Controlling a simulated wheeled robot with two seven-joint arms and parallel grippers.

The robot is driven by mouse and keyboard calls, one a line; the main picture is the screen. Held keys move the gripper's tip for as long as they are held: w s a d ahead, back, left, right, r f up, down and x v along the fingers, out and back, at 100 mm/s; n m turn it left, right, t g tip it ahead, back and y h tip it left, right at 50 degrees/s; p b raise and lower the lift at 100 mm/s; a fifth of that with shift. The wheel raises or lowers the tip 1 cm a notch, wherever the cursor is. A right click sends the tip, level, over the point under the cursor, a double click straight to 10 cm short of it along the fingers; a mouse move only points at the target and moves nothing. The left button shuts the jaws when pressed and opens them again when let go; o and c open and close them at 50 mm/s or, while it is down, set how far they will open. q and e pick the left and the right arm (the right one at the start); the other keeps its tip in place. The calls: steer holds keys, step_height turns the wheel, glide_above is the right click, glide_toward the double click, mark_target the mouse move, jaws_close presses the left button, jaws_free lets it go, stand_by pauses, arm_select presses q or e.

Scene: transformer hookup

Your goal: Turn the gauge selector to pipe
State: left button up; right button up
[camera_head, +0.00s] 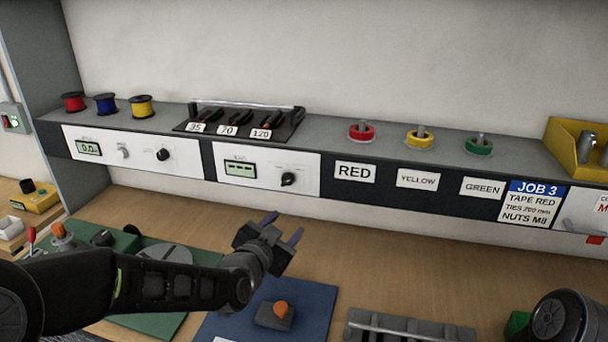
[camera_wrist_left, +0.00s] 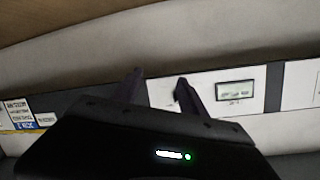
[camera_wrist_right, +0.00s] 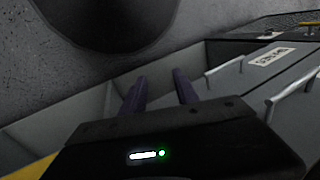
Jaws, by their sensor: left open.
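A white panel (camera_head: 262,192) on the shelf front has a small display (camera_head: 240,170) showing dashes and a black pointer knob (camera_head: 288,179). The small print around the knob is too small to read. My left gripper (camera_head: 283,226) is open and empty, below and in front of this panel, apart from the knob. In the left wrist view, the same display (camera_wrist_left: 235,90) is upside down and right of my left fingers (camera_wrist_left: 158,76). My right gripper (camera_wrist_right: 158,78) shows only in its wrist view, with fingers apart and nothing between them.
Another panel with a display (camera_head: 88,148) and two knobs is at the left. Above are spools, a rack (camera_head: 238,122) marked 35, 70, 120, and tape rolls. A blue mat (camera_head: 310,301) with a small orange-topped block (camera_head: 276,315) and a green board (camera_head: 205,258) lie below.

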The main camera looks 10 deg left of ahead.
mark_target(286, 183)
arm_select(q)
step_height(286, 183, up, 5)
steer(key=w+a+m+t+y, duration=0.1)
steer(key=a+m+t, duration=0.1)
steer(key=m+t, duration=0.1)
steer(key=shift+m, duration=0.3)
steer(key=w, duration=0.2)
steer(key=w+p, duration=0.1)
steer(key=w, duration=0.2)
steer(key=w+p, duration=0.1)
steer(key=w, duration=0.1)
steer(key=shift+w+d+r, duration=0.25)
steer(key=shift+w, duration=0.15)
steer(key=shift+c, duration=0.2)
jaws_close()
